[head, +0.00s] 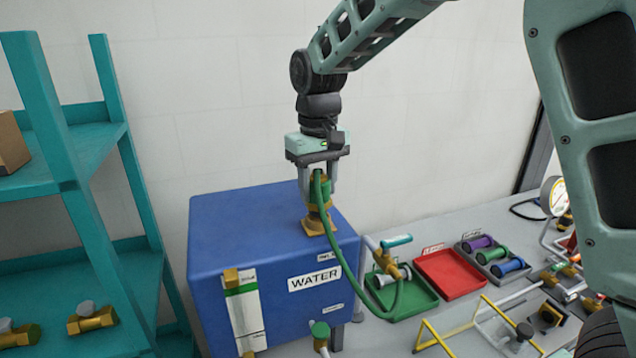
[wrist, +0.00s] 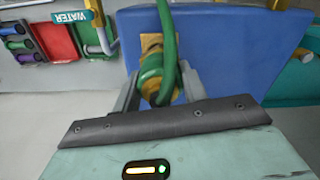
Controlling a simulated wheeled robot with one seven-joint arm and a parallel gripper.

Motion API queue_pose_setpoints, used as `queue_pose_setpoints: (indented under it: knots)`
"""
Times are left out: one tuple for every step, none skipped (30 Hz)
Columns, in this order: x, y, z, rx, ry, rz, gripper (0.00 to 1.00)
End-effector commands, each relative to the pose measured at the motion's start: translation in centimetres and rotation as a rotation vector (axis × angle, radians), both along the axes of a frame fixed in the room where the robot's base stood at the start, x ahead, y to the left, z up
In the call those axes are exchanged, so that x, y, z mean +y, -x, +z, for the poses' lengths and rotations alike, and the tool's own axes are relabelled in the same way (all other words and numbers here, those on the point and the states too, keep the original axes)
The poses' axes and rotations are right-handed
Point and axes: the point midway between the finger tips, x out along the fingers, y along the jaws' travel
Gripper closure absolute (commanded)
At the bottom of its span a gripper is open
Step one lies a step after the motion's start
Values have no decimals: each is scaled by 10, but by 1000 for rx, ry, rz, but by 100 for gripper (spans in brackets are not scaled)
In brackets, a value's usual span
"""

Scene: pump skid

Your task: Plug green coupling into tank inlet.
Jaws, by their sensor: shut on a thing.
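The green coupling (head: 319,188) with its green hose is in my gripper (head: 318,180), at the top of the blue water tank (head: 225,205). My gripper points down and is shut on the coupling; the wrist view shows the coupling (wrist: 152,72) between the fingers (wrist: 158,92). The brass tank inlet (head: 318,224) is a square-based fitting on the tank top, directly under the coupling. The coupling looks upright and in line with the inlet, touching it or very close. Whether it is seated inside cannot be told. In the wrist view the inlet's base (wrist: 151,42) is partly hidden behind the coupling.
A teal shelf (head: 60,190) stands at left.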

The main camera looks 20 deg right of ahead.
Motion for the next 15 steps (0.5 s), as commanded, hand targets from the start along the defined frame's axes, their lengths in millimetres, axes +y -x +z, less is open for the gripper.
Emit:
queue_pose_setpoints:
  knots:
    - [0,0,-2,0,0,0,85]
    - [0,0,-2,0,0,0,85]
    - [0,0,-3,0,0,0,85]
    - [0,0,-4,0,0,0,85]
    - [0,0,-4,0,0,0,85]
    - [0,0,-5,0,0,0,85]
    - [0,0,-5,0,0,0,85]
    - [0,0,-6,0,0,0,85]
    - [0,0,-7,0,0,0,85]
    - [0,0,-7,1,0,0,85]
    - [0,0,-8,1,0,0,85]
    - [0,0,-9,1,0,0,85]
    - [0,0,-9,1,0,0,85]
    - [0,0,-10,1,0,0,85]
    - [0,0,-11,1,0,0,85]
